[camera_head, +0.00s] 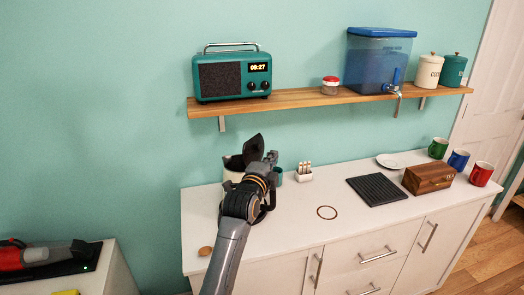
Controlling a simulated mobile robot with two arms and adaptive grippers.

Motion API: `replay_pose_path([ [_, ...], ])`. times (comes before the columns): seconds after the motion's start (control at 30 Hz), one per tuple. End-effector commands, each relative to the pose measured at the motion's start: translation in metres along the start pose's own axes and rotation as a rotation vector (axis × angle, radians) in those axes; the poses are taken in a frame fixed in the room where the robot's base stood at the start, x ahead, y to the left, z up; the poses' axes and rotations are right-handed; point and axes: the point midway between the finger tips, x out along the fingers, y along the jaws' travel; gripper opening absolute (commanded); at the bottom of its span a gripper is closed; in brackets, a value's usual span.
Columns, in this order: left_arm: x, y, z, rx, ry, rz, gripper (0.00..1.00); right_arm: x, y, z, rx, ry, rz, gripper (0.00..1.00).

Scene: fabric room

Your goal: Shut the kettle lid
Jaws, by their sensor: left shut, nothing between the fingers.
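The kettle (233,172) stands at the back left of the white cabinet top, partly hidden behind my left gripper and arm. Its dark lid (253,148) is raised and tilted up. My left gripper (271,157) is shut and empty, just to the right of the lid and above the kettle's right side. I cannot tell whether it touches the lid. My right gripper is not in view.
A small holder (304,173), a black ridged mat (377,189), a wooden box (429,177) and several mugs stand to the right on the cabinet top (290,231). A wooden shelf (310,99) with a radio (232,74) and a water dispenser (378,60) hangs above. The front middle is mostly clear.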

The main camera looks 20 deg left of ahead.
Motion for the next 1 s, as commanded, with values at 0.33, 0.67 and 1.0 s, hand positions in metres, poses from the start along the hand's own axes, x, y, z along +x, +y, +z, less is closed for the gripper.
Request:
replay_pose_path([
  [0.33, 0.023, -0.001, 0.032, 0.0, 0.0, 0.002, 0.0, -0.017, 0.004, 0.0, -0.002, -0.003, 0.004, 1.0],
  [0.67, 0.024, 0.001, 0.039, -0.001, 0.0, 0.0, 0.0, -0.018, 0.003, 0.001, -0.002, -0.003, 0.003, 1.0],
  [1.0, 0.025, -0.002, 0.041, -0.023, 0.001, 0.006, 0.0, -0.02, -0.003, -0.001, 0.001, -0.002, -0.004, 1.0],
])
